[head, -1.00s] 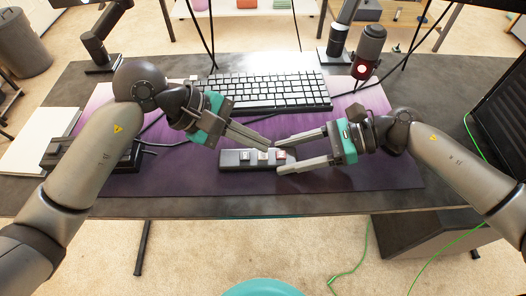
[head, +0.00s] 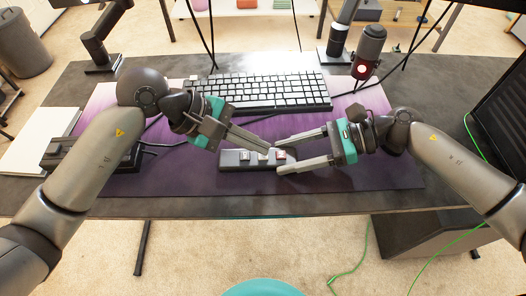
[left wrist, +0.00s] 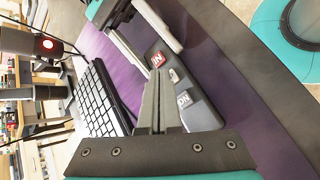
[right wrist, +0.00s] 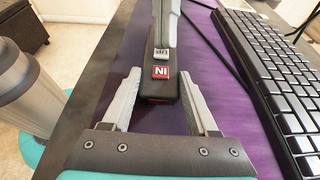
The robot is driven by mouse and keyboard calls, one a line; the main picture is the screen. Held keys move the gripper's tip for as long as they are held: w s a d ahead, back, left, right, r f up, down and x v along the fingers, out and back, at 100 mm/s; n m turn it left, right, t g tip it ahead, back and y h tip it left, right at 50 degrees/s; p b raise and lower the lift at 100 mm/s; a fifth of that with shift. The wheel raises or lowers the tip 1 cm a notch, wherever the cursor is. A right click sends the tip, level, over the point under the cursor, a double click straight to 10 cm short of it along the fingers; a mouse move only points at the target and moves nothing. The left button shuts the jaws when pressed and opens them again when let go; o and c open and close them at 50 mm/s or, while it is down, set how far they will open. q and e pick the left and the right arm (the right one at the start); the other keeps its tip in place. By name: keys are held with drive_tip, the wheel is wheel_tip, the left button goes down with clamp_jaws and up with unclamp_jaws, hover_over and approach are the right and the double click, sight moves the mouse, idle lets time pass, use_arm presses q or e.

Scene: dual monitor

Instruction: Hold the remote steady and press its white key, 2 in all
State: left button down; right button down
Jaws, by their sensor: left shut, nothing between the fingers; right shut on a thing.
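The remote (head: 232,165) is a dark grey bar lying flat on the purple mat. In the left wrist view it (left wrist: 200,113) carries a red key (left wrist: 157,61), a small white key (left wrist: 173,75) in the middle and a pale lettered key (left wrist: 184,100). My right gripper (head: 279,158) is shut on the remote's right end, one finger along each long side, as the right wrist view (right wrist: 160,78) also shows. My left gripper (head: 267,151) is shut and empty. Its tips are at the middle key and hide it in the head view; contact is not clear.
A keyboard (head: 262,92) lies behind the remote. A microphone (head: 367,55) stands at the back right. A dark device (head: 85,153) with a cable sits on the left. The mat (head: 350,182) is clear in front of the remote.

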use_arm(q)
drive_tip(key=shift+f, duration=0.35)
idle(0.4)
drive_tip(key=shift+r, duration=0.8)
drive_tip(key=shift+r, duration=2.55)
use_arm(e)
drive_tip(key=shift+c, duration=0.4)
unclamp_jaws()
